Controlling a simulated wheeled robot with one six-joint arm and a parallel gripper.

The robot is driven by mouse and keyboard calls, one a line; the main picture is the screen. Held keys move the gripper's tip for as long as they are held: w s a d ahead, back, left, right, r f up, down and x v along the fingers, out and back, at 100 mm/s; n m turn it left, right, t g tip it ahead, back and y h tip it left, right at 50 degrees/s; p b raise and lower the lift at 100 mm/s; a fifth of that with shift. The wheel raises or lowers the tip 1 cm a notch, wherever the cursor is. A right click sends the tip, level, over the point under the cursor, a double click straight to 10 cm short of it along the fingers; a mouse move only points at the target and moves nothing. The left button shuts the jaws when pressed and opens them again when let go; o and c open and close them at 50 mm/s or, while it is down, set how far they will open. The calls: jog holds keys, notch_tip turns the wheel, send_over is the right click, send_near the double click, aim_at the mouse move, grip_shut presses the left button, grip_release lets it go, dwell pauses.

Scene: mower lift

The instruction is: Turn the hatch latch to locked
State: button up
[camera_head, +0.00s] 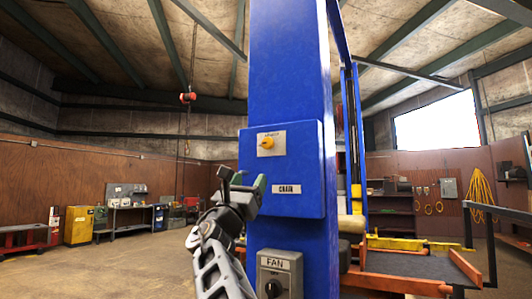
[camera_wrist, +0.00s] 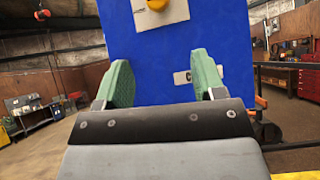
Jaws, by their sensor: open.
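The hatch is a blue panel (camera_head: 305,200) on the tall blue post, with a plate marked CHAIN. Its latch is a yellow-orange knob (camera_head: 267,143) on a pale plate near the top left. The latch also shows at the top edge of the wrist view (camera_wrist: 157,5), partly cut off, so its setting cannot be told. My gripper (camera_head: 246,182) is in front of the hatch, below and left of the latch and apart from it. Its two green fingers (camera_wrist: 163,80) are spread with nothing between them.
A grey box marked FAN with a dark knob (camera_head: 273,287) is on the post below the hatch. The blue post (camera_head: 290,50) stands close in front. An orange-edged ramp (camera_head: 395,283) lies to the right. The floor (camera_head: 120,268) at left is open.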

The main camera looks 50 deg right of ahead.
aim_at(266, 144)
jog(key=shift+n+h, duration=0.3)
jog(key=shift+n, duration=0.1)
jog(key=p+x, duration=0.2)
jog(key=x, duration=0.2)
jog(key=p+x, duration=0.3)
jog(key=x, duration=0.1)
jog(key=p+x, duration=0.2)
jog(key=x, duration=0.3)
jog(key=shift+s+a+r+p, duration=0.1)
jog(key=shift+a+r+p, duration=0.25)
jog(key=shift+a+r, duration=0.05)
jog(key=shift+d+r+p, duration=0.4)
jog(key=shift+d, duration=0.15)
jog(key=c, duration=0.9)
jog(key=shift+w, duration=0.2)
